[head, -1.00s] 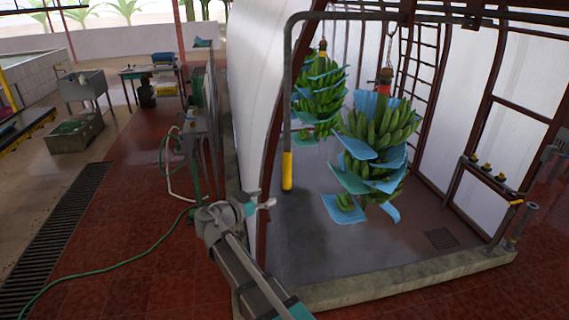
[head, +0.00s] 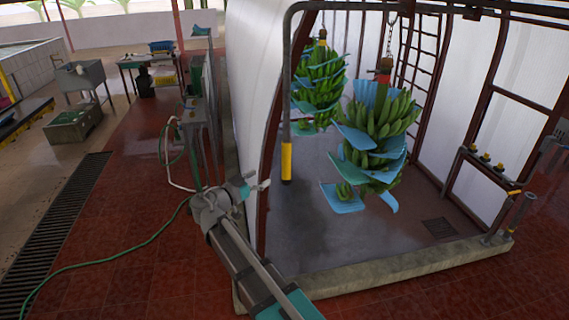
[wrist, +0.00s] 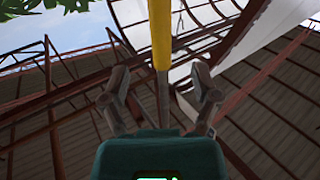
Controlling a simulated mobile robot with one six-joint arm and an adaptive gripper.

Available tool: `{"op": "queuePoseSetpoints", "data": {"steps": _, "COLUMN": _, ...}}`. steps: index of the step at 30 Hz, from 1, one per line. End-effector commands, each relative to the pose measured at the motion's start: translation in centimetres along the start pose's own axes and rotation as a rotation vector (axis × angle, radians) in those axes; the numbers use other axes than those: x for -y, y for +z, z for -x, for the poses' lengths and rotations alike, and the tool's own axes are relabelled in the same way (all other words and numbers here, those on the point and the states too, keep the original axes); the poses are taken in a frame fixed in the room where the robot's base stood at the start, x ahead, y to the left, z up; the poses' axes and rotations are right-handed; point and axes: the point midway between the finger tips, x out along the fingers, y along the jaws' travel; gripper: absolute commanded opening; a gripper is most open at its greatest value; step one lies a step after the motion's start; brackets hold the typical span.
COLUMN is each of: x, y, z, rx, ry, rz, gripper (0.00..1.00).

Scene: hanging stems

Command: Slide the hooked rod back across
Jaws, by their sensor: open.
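The hooked rod (head: 286,120) is a grey bar bent over at the top to the overhead rail, with a yellow grip (head: 287,162) at its lower end. It hangs at the front left of the enclosure. My gripper (head: 258,188) is open and empty, just left of the grip's lower end in the head view, with a small gap in the picture. In the wrist view the yellow grip (wrist: 160,32) runs down from the top, and the rod's grey part lines up between my spread fingers (wrist: 162,95). I see no contact with either finger.
Two banana stems with blue sheets hang inside: a near one (head: 375,130) right of the rod and a farther one (head: 318,85). A white curved wall (head: 250,70) stands behind my gripper. A low concrete kerb (head: 400,266) edges the enclosure. A green hose (head: 110,258) lies left.

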Motion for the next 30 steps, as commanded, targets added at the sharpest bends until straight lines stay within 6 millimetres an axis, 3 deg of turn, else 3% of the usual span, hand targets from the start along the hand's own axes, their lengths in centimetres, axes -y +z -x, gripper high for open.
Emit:
{"op": "queuePoseSetpoints", "data": {"steps": 19, "x": 0.1, "y": 0.0, "z": -9.0, "rx": 0.000, "ry": 0.001, "rz": 0.000, "gripper": 0.79}}
{"op": "queuePoseSetpoints", "data": {"steps": 30, "x": 0.1, "y": 0.0, "z": -11.6, "rx": 0.000, "ry": -0.002, "rz": 0.000, "gripper": 0.79}}
